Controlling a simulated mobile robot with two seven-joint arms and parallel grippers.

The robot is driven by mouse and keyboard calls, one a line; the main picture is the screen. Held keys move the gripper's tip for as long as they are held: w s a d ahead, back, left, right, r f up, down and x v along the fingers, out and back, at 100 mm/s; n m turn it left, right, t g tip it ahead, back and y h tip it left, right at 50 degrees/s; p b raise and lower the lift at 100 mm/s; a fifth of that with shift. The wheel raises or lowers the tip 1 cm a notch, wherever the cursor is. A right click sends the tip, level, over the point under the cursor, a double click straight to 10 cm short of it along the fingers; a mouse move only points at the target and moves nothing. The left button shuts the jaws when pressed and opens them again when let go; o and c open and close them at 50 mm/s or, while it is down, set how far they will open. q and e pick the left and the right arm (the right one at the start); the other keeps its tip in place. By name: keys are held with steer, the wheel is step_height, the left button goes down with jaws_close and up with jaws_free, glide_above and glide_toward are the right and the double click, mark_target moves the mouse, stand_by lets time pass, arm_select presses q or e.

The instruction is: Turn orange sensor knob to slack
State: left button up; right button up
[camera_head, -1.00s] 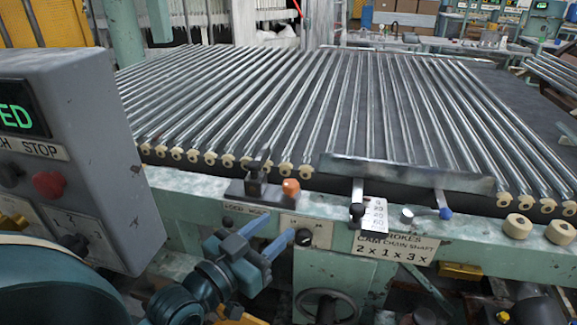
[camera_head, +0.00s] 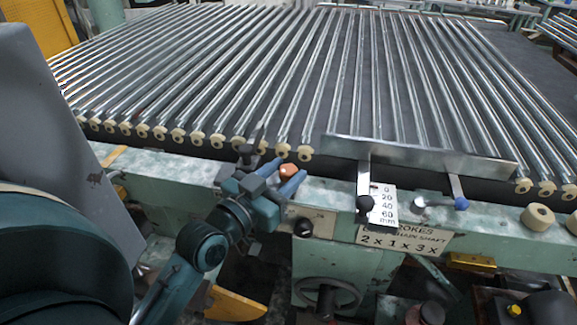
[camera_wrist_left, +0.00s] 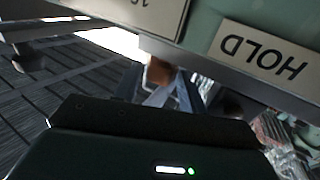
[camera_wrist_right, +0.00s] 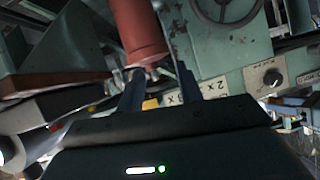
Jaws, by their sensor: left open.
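The orange sensor knob (camera_head: 289,170) sits at the front rail of the roller table, beside a dark bracket. My left gripper (camera_head: 291,169) is open, and its two blue fingertips appear on either side of the knob in the head view; contact is not clear. In the left wrist view, an orange-brown shape (camera_wrist_left: 160,73), likely the knob, shows between the spread fingers. The knob's pointer and markings cannot be read. My right gripper (camera_wrist_right: 160,85) is open and empty in the right wrist view, below a red cylinder.
A HOLD plate (camera_wrist_left: 264,56) is close by in the left wrist view. A black knob (camera_head: 303,228) sits on the rail below. A millimetre scale (camera_head: 383,205) and a blue-tipped lever (camera_head: 460,203) stand to the right. A grey control box (camera_head: 45,95) fills the left edge.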

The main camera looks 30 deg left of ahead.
arm_select(q)
steer(key=shift+w+d, duration=0.2)
steer(key=shift+w, duration=0.65)
steer(key=shift+c, duration=0.3)
steer(key=c, duration=0.6)
steer(key=shift+r+n+y+p, duration=0.2)
steer(key=shift+n+y+p, duration=0.35)
steer(key=shift+p, duration=0.35)
steer(key=shift+y, duration=0.35)
steer(key=shift+f+n+y+p, duration=0.1)
steer(key=shift+n+y+p, duration=0.2)
steer(key=shift+p, duration=0.15)
steer(key=shift+f, duration=0.1)
arm_select(e)
steer(key=shift+s+d+r+n, duration=0.15)
steer(key=shift+r+n, duration=0.15)
steer(key=shift+r, duration=0.3)
